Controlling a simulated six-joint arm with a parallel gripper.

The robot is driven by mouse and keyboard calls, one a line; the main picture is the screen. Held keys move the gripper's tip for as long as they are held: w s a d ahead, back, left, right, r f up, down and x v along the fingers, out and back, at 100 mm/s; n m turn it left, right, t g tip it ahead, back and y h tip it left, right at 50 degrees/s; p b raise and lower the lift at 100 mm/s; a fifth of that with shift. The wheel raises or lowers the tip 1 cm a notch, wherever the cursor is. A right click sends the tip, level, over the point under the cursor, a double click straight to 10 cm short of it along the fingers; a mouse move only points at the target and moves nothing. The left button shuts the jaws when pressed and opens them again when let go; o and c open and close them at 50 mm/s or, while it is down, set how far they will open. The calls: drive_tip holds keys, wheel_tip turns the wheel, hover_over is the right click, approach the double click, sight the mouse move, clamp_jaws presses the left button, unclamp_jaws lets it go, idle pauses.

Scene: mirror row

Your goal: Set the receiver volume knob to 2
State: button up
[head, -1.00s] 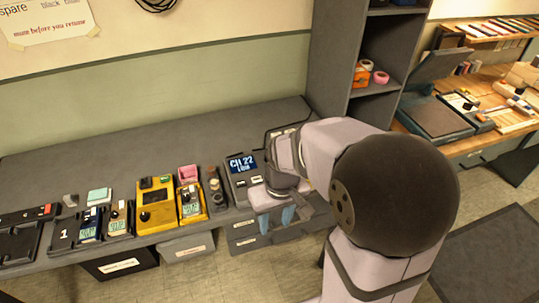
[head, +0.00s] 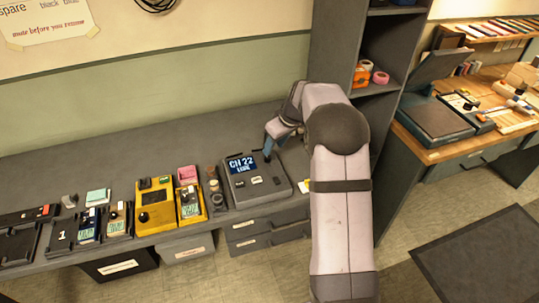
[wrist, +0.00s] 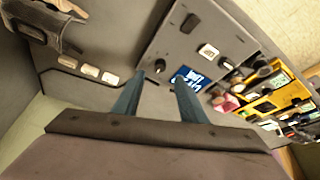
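The receiver (head: 270,199) is a grey box on the bench with a lit blue screen (head: 241,164) reading CH 22 and a smaller second line. A dark knob (head: 277,181) and two pale buttons show on its face; this knob also appears in the wrist view (wrist: 190,23). Another small dark knob (wrist: 160,65) lies beside the screen, just beyond the gap between my fingertips. My gripper (wrist: 160,82) is open, its two blue fingers apart and nothing seen between them. In the head view my gripper (head: 268,150) is at the receiver's upper right corner. Knob markings are too small to read.
A yellow meter (head: 155,204) and several small devices stand left of the receiver. A grey shelf unit (head: 335,60) rises behind my arm. Small pale items (wrist: 90,71) lie beside the receiver. The bench behind the receiver is clear.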

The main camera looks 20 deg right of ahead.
sight(268, 157)
drive_tip(key=shift+p+x, duration=1.1)
drive_tip(key=shift+x, duration=2.5)
clamp_jaws()
